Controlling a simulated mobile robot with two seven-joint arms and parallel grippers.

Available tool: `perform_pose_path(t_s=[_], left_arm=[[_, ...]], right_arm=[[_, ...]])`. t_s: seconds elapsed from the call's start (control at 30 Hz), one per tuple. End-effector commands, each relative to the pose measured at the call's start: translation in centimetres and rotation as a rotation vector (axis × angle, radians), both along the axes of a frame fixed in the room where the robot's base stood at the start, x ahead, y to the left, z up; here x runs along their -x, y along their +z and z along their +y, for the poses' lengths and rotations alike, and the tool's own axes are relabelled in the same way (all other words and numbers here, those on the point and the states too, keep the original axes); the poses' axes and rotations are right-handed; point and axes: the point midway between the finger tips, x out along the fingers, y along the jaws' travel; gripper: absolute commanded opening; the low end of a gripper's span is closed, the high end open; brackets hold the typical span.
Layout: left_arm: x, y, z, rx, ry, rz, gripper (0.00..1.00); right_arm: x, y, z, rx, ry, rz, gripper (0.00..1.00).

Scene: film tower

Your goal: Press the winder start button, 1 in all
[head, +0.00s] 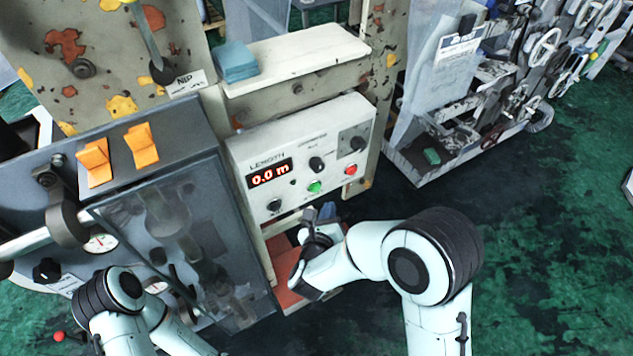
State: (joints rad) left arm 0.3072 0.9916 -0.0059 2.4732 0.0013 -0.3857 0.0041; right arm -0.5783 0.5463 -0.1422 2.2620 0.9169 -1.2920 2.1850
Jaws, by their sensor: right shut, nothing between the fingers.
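The winder control box (335,137) is a cream panel labelled LENGTH, with a red display (270,173) reading 0.0 m. A green button (315,187) sits low on the panel, left of a red button (351,169). Black knobs are above and left of the green button. Which button is the start button is not legible. My right gripper (320,212) is shut and empty, just below the green button in the picture; a gap shows between them. My left arm shows at the bottom left, but its gripper is not in view.
A cream shelf (300,62) with a blue pad (236,62) juts out above the box. Green floor is open at right, before other machinery (500,95).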

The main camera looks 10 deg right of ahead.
Motion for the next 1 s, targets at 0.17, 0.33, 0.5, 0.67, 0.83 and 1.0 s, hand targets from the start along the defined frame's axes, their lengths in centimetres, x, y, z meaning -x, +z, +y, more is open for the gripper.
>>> perform_pose_path(t_s=[0.17, 0.33, 0.5, 0.67, 0.83, 1.0], left_arm=[[0.1, -0.1, 0.0, 0.0, 0.0, 0.001, 0.62], [0.2, -0.4, 0.0, 0.0, 0.0, 0.002, 0.62], [0.2, -0.4, 0.0, 0.0, 0.0, 0.002, 0.62], [0.1, -0.3, 0.0, 0.0, 0.0, 0.002, 0.62], [0.1, -0.3, 0.0, -0.001, 0.0, 0.002, 0.62], [0.1, -0.3, 0.0, 0.0, 0.0, 0.001, 0.62]], right_arm=[[-1.9, -0.2, 0.6, 0.0, -0.002, 0.0, 0.0], [-2.8, -0.2, 1.0, 0.0, 0.0, 0.001, 0.0], [-3.0, -0.1, 1.1, 0.0, 0.0, 0.001, 0.0], [-3.0, -0.1, 1.1, 0.0, 0.0, 0.001, 0.0], [-3.0, 0.0, 1.1, 0.0, 0.0, 0.001, 0.0], [-3.0, 0.0, 1.1, 0.0, 0.0, 0.001, 0.0]])
